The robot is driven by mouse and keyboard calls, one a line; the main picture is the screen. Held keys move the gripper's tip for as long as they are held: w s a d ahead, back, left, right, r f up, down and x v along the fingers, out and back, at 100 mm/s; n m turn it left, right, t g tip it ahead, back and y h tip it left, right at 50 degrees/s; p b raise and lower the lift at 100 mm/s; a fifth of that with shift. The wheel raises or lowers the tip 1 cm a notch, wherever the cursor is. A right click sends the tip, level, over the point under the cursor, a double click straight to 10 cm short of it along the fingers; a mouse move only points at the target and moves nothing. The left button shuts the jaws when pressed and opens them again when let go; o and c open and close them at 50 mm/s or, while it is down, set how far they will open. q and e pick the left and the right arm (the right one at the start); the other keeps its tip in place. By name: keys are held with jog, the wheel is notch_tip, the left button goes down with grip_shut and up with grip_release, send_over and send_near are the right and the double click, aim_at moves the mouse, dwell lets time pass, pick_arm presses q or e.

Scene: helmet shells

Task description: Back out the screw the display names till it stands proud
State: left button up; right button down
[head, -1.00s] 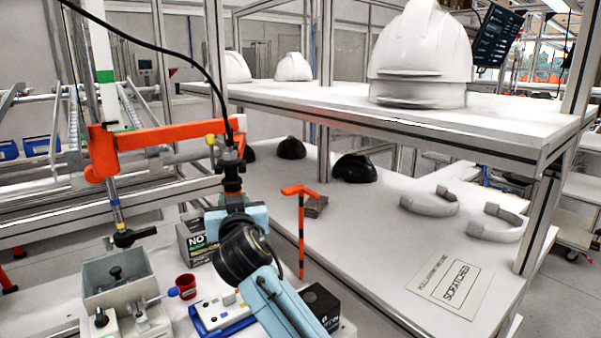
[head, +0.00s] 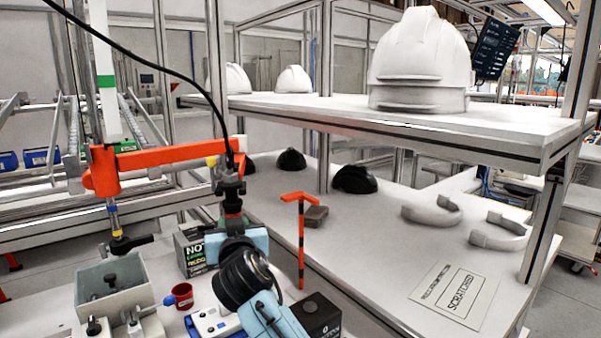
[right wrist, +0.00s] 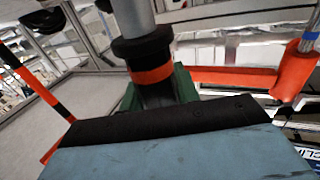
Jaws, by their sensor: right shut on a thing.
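My right gripper (head: 233,226) is shut on the power screwdriver (head: 231,190), a dark upright tool with a red band, hung from an orange arm (head: 160,157) with a black cable. In the right wrist view the screwdriver (right wrist: 143,50) shows as a grey shaft with a black collar and orange band, upright between the jaws (right wrist: 155,97). Its lower end is hidden behind my wrist. The display (head: 495,48) is a dark tilted screen at the upper right; its text is too small to read. No screw can be made out. My left gripper is out of view.
A grey open box (head: 115,288) with black knobs, a red cup (head: 182,296) and a NO-marked box (head: 190,250) stand near the tool. A red-and-black striped post (head: 300,240) rises right of my wrist. A white helmet (head: 418,60) sits on the upper shelf.

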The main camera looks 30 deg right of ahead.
jog(key=shift+f, duration=0.65)
jog(key=shift+f+b, duration=0.1)
jog(key=shift+b, duration=0.25)
jog(key=shift+f+b, duration=0.5)
jog(key=shift+f, duration=0.25)
jog(key=shift+f+b, duration=0.45)
jog(key=shift+f, duration=0.2)
dwell(0.5)
jog(key=shift+f, duration=0.3)
dwell(1.1)
jog(key=shift+s+r, duration=0.1)
jog(key=shift+r, duration=0.1)
dwell(0.6)
notch_tip(320, 180, up, 2)
jog(key=shift+r+p, duration=0.1)
jog(key=shift+p, duration=1.1)
jog(key=shift+r+p, duration=1.65)
jog(key=shift+r, duration=0.25)
